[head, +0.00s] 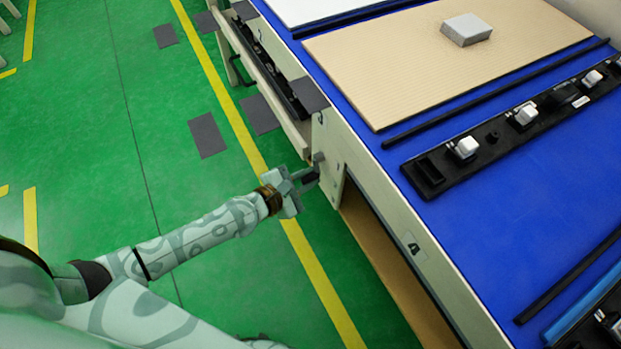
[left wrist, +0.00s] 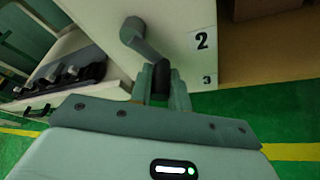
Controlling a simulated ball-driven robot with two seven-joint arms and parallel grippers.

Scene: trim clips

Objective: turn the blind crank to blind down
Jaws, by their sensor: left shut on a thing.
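The blind crank is a grey arm (left wrist: 142,42) on the pale end panel (left wrist: 185,25) of the bench, with a dark handle (left wrist: 161,78) at its lower end. In the head view a small part of the crank (head: 318,157) shows at the panel. My left gripper (head: 312,174) reaches it from the left. In the left wrist view my left gripper (left wrist: 163,88) has its fingers closed around the dark handle. The crank arm slants from its pivot at upper left down to the handle. I cannot make out the blind itself. My right gripper is out of view.
The bench has a blue top (head: 480,220) with a tan mat (head: 400,60), a grey block (head: 466,29) and a black strip with white clips (head: 500,130). Below the top is an open bay (head: 385,250). The green floor (head: 110,130) beside it is mostly clear.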

